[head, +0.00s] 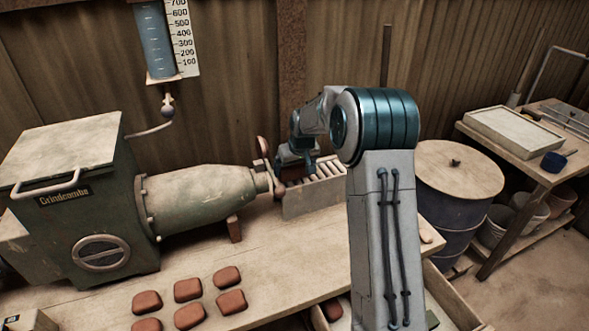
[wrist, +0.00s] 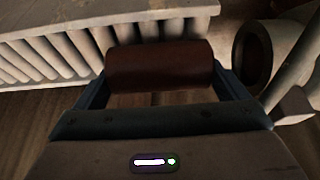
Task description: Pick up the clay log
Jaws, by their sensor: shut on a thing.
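The clay log (wrist: 160,66) is a short, dark red-brown cylinder lying crosswise in the wrist view. My gripper (wrist: 160,85) is shut on it, with one finger at each end of the log. In the head view my gripper (head: 296,160) is beside the nozzle of the green machine (head: 200,200), at the near end of the roller rack. The log is hard to make out there, partly hidden by my gripper.
The roller rack (head: 312,199) stands beyond the nozzle; its rollers run along the upper left of the wrist view. Several red clay pieces (head: 188,290) lie on the bench (head: 270,265). A lidded drum (head: 460,180) and a side table (head: 545,150) stand right.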

